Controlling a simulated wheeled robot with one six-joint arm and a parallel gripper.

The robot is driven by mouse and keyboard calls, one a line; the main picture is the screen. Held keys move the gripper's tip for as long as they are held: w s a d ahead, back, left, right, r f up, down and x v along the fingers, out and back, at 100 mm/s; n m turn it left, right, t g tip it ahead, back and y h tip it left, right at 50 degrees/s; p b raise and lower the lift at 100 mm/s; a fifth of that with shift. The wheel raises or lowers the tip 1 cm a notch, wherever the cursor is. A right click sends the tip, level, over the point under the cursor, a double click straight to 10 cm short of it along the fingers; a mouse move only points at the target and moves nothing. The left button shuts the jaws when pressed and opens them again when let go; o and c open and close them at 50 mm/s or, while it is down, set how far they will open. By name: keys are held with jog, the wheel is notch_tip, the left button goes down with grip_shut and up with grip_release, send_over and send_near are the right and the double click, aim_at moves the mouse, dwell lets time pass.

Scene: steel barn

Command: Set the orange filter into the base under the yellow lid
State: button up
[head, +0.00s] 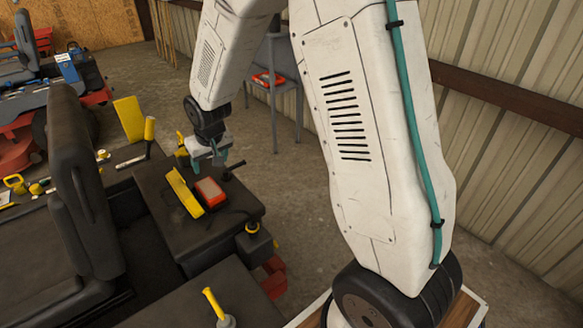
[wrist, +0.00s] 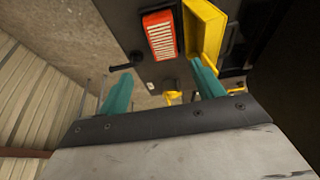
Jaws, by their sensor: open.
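The orange filter (head: 209,191) lies pleated face up on the dark machine housing, right beside the raised yellow lid (head: 184,193). In the wrist view the filter (wrist: 160,36) shows pale pleats inside an orange frame, and the lid (wrist: 205,28) stands along its right side. The filter appears to sit at the base, but I cannot tell how deep it is in it. My gripper (head: 207,158) is just beyond the filter in the head view. Its teal fingers (wrist: 158,70) are wide apart, with nothing between them, and apart from the filter.
A black handle (head: 235,170) sticks out beside the filter. A yellow-topped knob (head: 252,228) and a yellow lever (head: 212,301) are nearer. A black seat (head: 83,180) rises at left. A grey stand (head: 273,92) holds a red item behind. Concrete floor is clear at right.

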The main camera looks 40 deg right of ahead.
jog(key=s+d+r, duration=0.2)
jog(key=s+r, duration=0.8)
jog(key=r, duration=0.1)
jog(key=s+r+g, duration=0.1)
jog(key=s+r, duration=0.3)
jog(key=s, duration=0.9)
jog(key=s+r+g, duration=0.2)
jog(key=s+r, duration=0.2)
jog(key=s, duration=0.9)
jog(key=shift+s+d, duration=0.2)
jog(key=shift+s, duration=0.1)
